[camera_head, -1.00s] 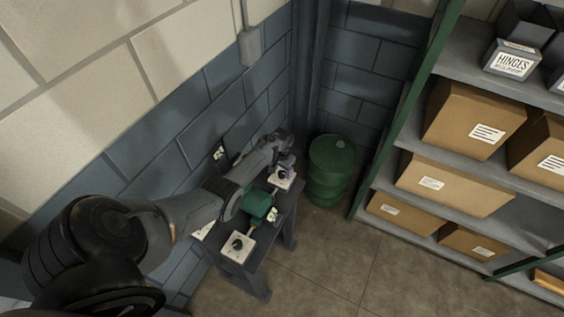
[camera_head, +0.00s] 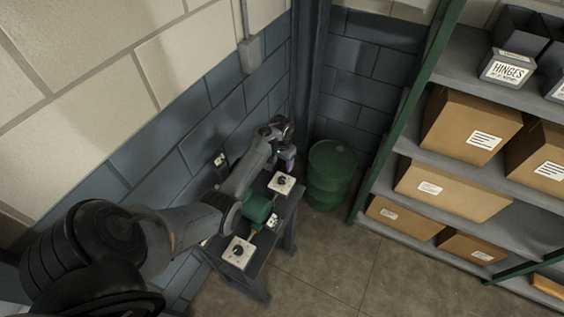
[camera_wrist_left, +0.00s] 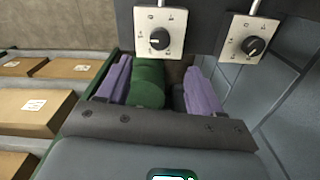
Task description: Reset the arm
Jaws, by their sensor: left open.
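My left gripper (camera_head: 290,164) hangs above the far end of the dark bench (camera_head: 262,262), near the wall. Its purple fingers show spread apart with nothing between them in the left wrist view (camera_wrist_left: 160,88). A white plate with a black knob (camera_head: 281,183) lies on the bench's far part, just below and left of the gripper. A second white knob plate (camera_head: 238,251) lies at the near end. A green casing part (camera_head: 257,209) sits between them, partly hidden by my arm. Both knob plates show in the left wrist view (camera_wrist_left: 159,36), beyond the fingers. My right gripper is not in view.
A green barrel (camera_head: 332,174) stands in the corner just right of the bench. A shelf rack with cardboard boxes (camera_head: 470,126) fills the right side. The blue block wall (camera_head: 215,130) is close on the left. The floor (camera_head: 340,270) in front is clear.

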